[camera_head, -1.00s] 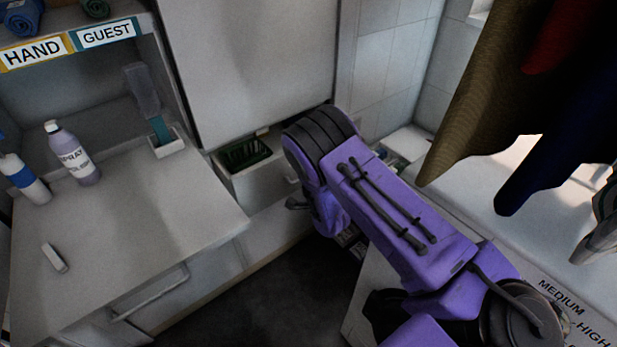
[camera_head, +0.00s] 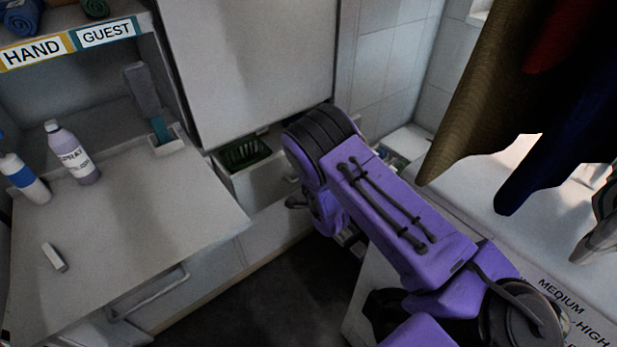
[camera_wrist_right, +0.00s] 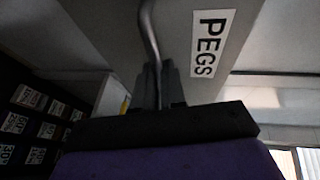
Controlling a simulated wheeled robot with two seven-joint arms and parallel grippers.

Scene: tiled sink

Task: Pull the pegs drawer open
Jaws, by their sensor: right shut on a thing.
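The pegs drawer (camera_head: 262,184) is a pale drawer under the tall grey panel in the head view. It stands partly out, and a dark green basket (camera_head: 245,153) shows inside it. In the right wrist view its front carries a white PEGS label (camera_wrist_right: 211,43) and a grey bar handle (camera_wrist_right: 148,32). My right gripper (camera_wrist_right: 158,88) is shut on this handle. In the head view my purple right arm hides most of the gripper and part of the drawer front. My left gripper is not in view.
Cloths (camera_head: 500,90) hang at upper right above a white surface. Dark floor (camera_head: 270,285) lies open below the drawer.

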